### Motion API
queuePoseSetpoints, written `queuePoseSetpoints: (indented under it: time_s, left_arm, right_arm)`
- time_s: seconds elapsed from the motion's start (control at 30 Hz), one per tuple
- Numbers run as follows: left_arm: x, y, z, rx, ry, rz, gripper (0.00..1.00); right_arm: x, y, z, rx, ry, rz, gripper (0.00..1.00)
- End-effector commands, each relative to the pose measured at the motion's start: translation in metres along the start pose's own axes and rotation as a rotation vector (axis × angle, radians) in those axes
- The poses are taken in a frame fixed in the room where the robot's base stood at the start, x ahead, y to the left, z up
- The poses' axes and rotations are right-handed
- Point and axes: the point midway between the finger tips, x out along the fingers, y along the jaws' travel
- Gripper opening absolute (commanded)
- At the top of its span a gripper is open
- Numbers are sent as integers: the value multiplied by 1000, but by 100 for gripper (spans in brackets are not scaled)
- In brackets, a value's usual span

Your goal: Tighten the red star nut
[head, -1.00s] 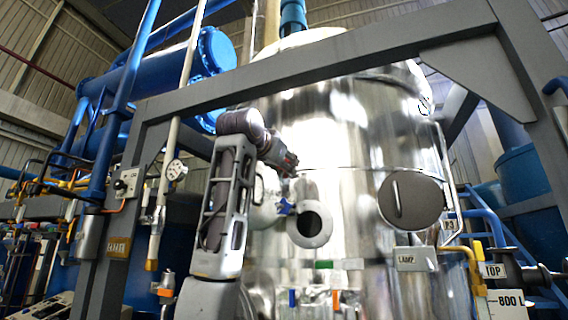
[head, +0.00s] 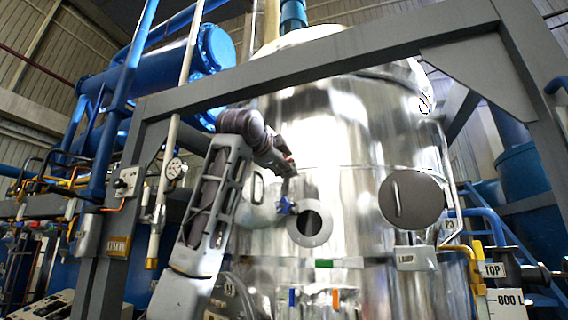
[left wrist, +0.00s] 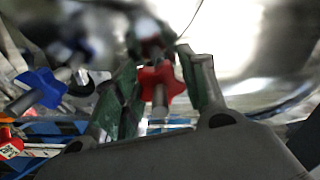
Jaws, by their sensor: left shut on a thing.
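The red star nut (left wrist: 160,84) shows in the left wrist view between the two fingers of my left gripper (left wrist: 165,95). The fingers are shut on it, one on each side, and a pale stud end sticks out below it. A blue star knob (head: 286,206) sits just below the gripper; a blue star knob (left wrist: 40,88) also shows at the left of the wrist view. My right gripper is not in view.
A grey frame beam (head: 320,68) crosses above the vessel. A round port (head: 310,224) and a dark disc cover (head: 411,199) are on the vessel's front. A thin pipe with a gauge (head: 175,168) stands left of my arm. Labelled valves (head: 415,258) are at lower right.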

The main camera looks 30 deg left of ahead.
Motion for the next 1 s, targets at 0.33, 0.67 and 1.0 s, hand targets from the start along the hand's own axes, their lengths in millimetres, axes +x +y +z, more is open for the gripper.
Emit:
queuePoseSetpoints:
  time_s: [0.33,0.67,1.0]
  left_arm:
    - [2,4,1,213,-2,10,18]
    - [2,4,0,267,-1,10,18]
    - [2,4,0,266,-1,10,50]
  right_arm:
    - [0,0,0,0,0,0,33]
    - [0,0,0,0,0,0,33]
    - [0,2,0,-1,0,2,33]
